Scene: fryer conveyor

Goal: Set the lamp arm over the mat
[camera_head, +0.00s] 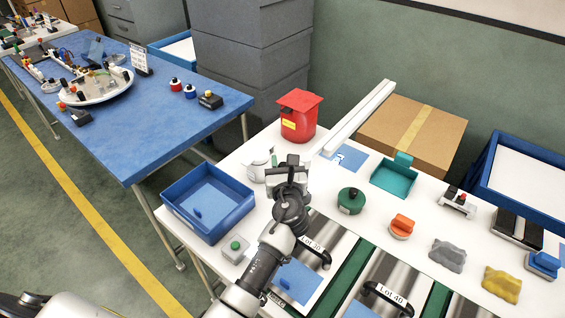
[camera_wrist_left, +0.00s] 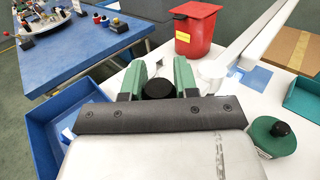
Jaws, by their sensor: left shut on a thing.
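The lamp arm (camera_head: 360,115) is a long white bar at the back of the white table, slanting from near my gripper toward the wall. It also shows in the left wrist view (camera_wrist_left: 262,32). A blue mat (camera_head: 352,160) lies flat beside the bar's near end; in the wrist view part of it (camera_wrist_left: 258,78) shows right of the bar. My left gripper (camera_head: 287,163) is just left of the bar's near end. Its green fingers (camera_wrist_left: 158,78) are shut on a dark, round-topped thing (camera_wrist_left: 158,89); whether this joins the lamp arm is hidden. My right gripper is out of view.
A red bin (camera_head: 299,120) stands behind my gripper, and a blue tray (camera_head: 215,228) lies left of it. A green round weight (camera_head: 351,200) and a teal tray (camera_head: 394,178) are to the right. A cardboard box (camera_head: 385,125) is behind. Rollers fill the front.

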